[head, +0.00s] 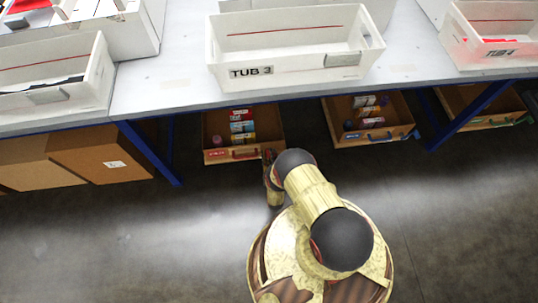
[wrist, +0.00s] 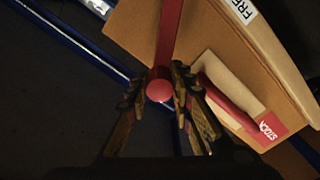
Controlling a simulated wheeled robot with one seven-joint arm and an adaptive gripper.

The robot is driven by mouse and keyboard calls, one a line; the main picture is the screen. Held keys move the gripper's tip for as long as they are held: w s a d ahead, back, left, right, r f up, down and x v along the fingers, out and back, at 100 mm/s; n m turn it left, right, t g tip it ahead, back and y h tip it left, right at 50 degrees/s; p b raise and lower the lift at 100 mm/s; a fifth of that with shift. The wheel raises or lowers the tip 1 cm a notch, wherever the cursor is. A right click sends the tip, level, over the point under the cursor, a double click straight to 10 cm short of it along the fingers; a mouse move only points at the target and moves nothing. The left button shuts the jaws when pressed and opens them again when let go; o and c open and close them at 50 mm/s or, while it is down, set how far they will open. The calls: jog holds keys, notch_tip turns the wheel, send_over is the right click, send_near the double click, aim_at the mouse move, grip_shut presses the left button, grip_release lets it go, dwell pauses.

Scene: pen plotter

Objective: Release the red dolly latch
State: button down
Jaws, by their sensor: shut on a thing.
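The red dolly latch shows in the wrist view as a red bar (wrist: 169,35) ending in a round red knob (wrist: 160,91). It lies along the side of a brown box-like dolly (wrist: 222,35) with a red handle and red label. My gripper (wrist: 161,98) has one finger on each side of the knob and is shut on it. In the head view my gripper (head: 268,162) is at the right front corner of an open brown box (head: 214,156) under the table. The latch is hidden there behind my arm.
The table (head: 170,90) stands above, with blue legs (head: 150,152) on both sides. A tub marked TUB 3 (head: 300,76) sits on it. Another open box (head: 376,137) is to the right, and closed cartons (head: 100,155) are to the left. The floor in front is clear.

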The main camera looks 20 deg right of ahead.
jog(key=shift+f, duration=0.1)
jog(key=c, duration=1.5)
grip_release()
jog(key=shift+c, duration=0.2)
jog(key=shift+r, duration=5.05)
